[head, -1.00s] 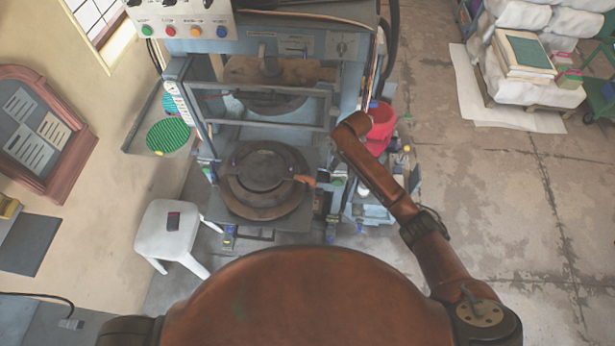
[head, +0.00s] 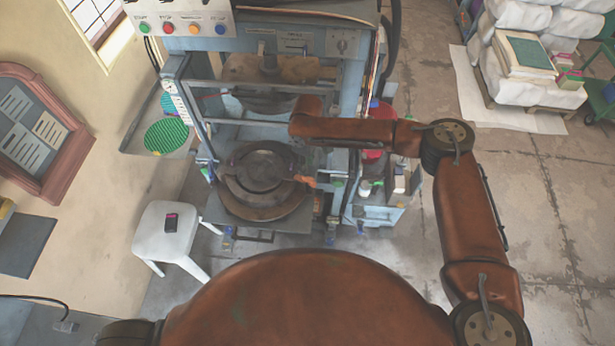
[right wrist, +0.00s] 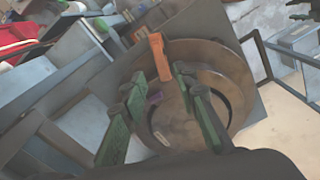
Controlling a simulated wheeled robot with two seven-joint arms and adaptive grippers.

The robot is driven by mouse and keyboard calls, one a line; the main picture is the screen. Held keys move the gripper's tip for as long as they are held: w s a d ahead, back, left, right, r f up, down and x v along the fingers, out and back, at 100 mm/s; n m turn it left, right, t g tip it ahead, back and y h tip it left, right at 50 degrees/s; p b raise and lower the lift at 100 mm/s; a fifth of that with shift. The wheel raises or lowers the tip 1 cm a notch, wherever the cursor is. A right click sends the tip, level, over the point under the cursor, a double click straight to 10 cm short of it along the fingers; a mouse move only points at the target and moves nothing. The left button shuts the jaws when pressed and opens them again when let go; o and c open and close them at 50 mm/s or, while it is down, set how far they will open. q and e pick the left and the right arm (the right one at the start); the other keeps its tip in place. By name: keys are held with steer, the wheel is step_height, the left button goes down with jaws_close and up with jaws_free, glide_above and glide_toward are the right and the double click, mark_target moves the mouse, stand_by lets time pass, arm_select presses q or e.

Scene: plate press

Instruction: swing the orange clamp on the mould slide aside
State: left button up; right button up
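The orange clamp (head: 306,181) sits at the right edge of the round dark mould (head: 263,208) on the press's slide plate (head: 285,222). In the right wrist view the clamp (right wrist: 160,58) lies across the rim of the brown mould (right wrist: 215,62). My right gripper (right wrist: 160,80) is open, its two green fingers well apart. The clamp shows ahead of the gap between the fingertips; I cannot tell whether either finger touches it. In the head view my right arm reaches in front of the press, and its hand is mostly hidden by the arm. My left gripper is not in view.
The blue press frame (head: 190,120) and its crossbars stand behind the mould. A white stool (head: 165,225) stands at the left.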

mark_target(308, 177)
steer(key=shift+d+f, duration=0.2)
steer(key=shift+f, duration=0.35)
step_height(308, 177, down, 7)
steer(key=shift+a+r+p, duration=0.1)
steer(key=shift+r+p, duration=0.05)
steer(key=shift+p, duration=0.4)
steer(key=shift+c, duration=0.5)
jaws_close()
